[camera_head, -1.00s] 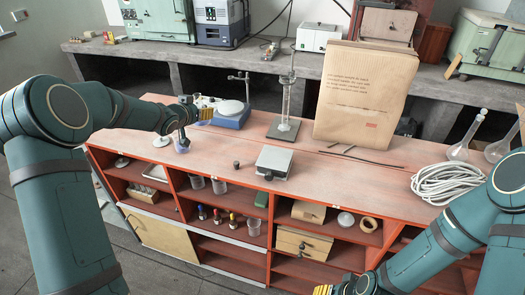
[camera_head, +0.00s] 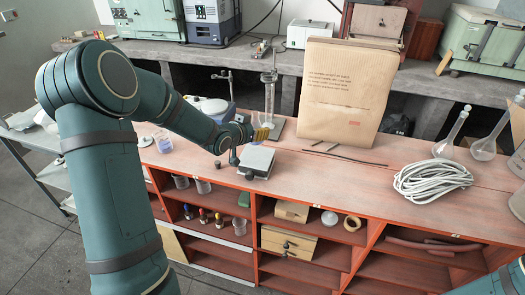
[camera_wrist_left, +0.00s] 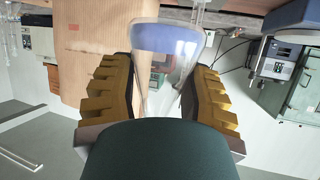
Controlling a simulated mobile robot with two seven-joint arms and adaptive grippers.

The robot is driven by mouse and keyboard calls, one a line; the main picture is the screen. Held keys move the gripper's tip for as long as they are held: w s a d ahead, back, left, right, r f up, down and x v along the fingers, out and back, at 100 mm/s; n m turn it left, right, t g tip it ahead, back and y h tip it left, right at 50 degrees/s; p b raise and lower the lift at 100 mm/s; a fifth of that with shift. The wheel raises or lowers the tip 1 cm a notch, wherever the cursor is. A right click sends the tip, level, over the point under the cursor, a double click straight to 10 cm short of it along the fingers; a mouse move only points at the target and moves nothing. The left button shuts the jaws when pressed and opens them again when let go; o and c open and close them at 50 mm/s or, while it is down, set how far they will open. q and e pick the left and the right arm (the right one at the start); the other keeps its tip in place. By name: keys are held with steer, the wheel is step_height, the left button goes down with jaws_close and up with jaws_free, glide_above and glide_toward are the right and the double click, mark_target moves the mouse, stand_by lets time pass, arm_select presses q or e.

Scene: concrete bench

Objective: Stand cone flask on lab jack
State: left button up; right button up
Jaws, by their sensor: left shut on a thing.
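The cone flask (camera_wrist_left: 166,42) is clear glass with a blue band of liquid; it shows between the fingers in the left wrist view. My left gripper (camera_head: 262,133) is shut on the flask, and its yellow finger pads also flank the glass in the left wrist view (camera_wrist_left: 160,95). In the head view the flask is mostly hidden by the gripper. The lab jack (camera_head: 257,163), with a flat pale grey top, stands on the bench just below the gripper. I cannot tell whether the flask touches the top. My right gripper is out of view.
A paper bag (camera_head: 345,95) and a stand with a glass cylinder (camera_head: 269,95) are behind the jack. A beaker with blue liquid (camera_head: 163,143) stands to the left. Coiled white cable (camera_head: 432,180) and glass flasks (camera_head: 484,148) are at the right.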

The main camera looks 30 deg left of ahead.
arm_select(q)
steer(key=shift+w+f+b, duration=0.1)
steer(key=shift+f+b, duration=0.3)
steer(key=shift+f, duration=2.95)
steer(key=shift+f, duration=0.1)
steer(key=o, duration=1.1)
steer(key=shift+f, duration=0.1)
steer(key=shift+o, duration=0.2)
